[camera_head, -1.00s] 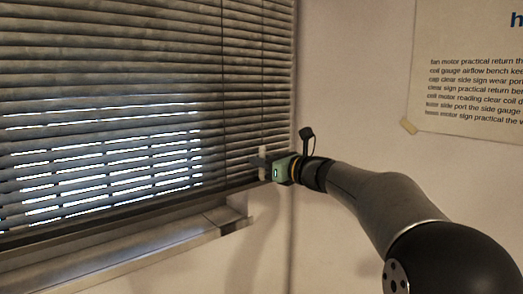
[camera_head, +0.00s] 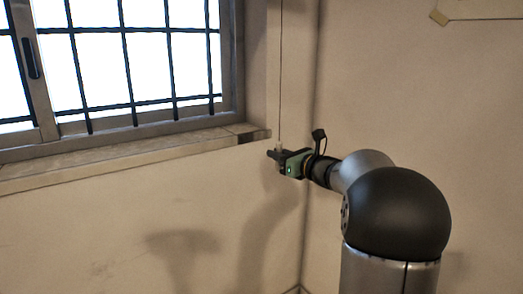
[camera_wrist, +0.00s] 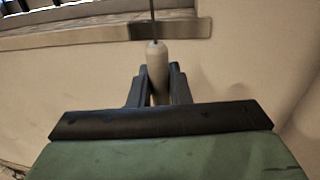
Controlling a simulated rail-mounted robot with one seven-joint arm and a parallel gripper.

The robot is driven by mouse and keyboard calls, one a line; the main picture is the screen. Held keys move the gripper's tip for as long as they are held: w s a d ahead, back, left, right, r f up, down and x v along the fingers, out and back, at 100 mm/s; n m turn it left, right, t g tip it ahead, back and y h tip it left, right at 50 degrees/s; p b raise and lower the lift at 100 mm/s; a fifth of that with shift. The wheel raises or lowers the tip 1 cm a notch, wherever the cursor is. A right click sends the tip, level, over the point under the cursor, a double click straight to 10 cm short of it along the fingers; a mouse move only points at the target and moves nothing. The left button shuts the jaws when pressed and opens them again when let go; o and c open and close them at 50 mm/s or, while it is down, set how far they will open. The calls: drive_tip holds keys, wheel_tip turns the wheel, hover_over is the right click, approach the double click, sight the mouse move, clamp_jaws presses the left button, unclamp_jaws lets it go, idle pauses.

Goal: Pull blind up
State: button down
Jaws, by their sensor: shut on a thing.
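In the head view my gripper (camera_head: 276,156) is at the right end of the window sill, a little below it. It is shut on the pale knob (camera_head: 279,147) at the bottom of a thin pull cord (camera_head: 281,75). The cord runs straight up past the right side of the window frame. In the wrist view the knob (camera_wrist: 157,70) stands upright between the two dark fingers of my gripper (camera_wrist: 158,88), with the cord rising from its top. No blind slats show in either current view; the window panes are uncovered in the part seen.
The barred window (camera_head: 130,60) is bright at upper left. Its sill (camera_head: 120,155) juts out from the wall just left of my gripper. A corner with the right-hand wall (camera_head: 400,90) lies close to the right. The wall below the sill is clear.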

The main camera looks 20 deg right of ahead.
drive_tip(key=shift+f, duration=0.4)
drive_tip(key=c, duration=1.4)
unclamp_jaws()
drive_tip(key=shift+r, duration=0.1)
drive_tip(key=shift+s+d, duration=0.1)
drive_tip(key=shift+s, duration=0.15)
drive_tip(key=p+v, duration=0.3)
drive_tip(key=v, duration=1.4)
drive_tip(key=shift+o, duration=0.3)
